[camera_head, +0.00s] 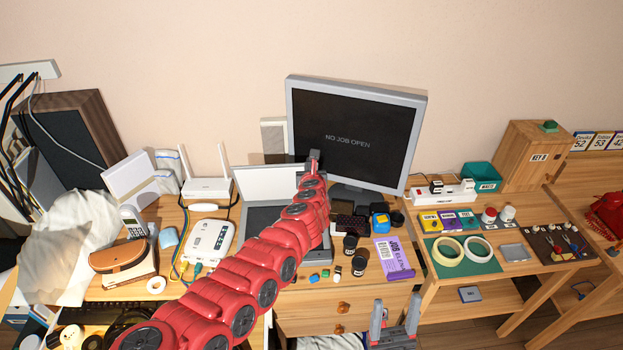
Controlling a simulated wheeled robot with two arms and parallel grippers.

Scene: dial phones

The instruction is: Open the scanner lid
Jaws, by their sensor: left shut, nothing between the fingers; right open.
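The scanner (259,218) stands on the wooden desk in front of the monitor, with a dark grey bed. Its white lid (262,182) appears raised, standing steeply at the back of the bed. My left red arm crosses over the scanner and hides much of its right side and front. My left gripper (314,158) is shut and empty, at the lid's upper right, in front of the monitor's lower left corner. I cannot tell if it touches the lid. My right gripper (394,322) is open and empty at the bottom, in front of the desk, away from the scanner.
The monitor (352,130) stands close behind and right of the scanner. A white router (206,187) and a white box (209,240) are to its left. Small jars (359,265) and a purple packet (393,258) lie to the right. Tape rolls (447,251) are on the side table.

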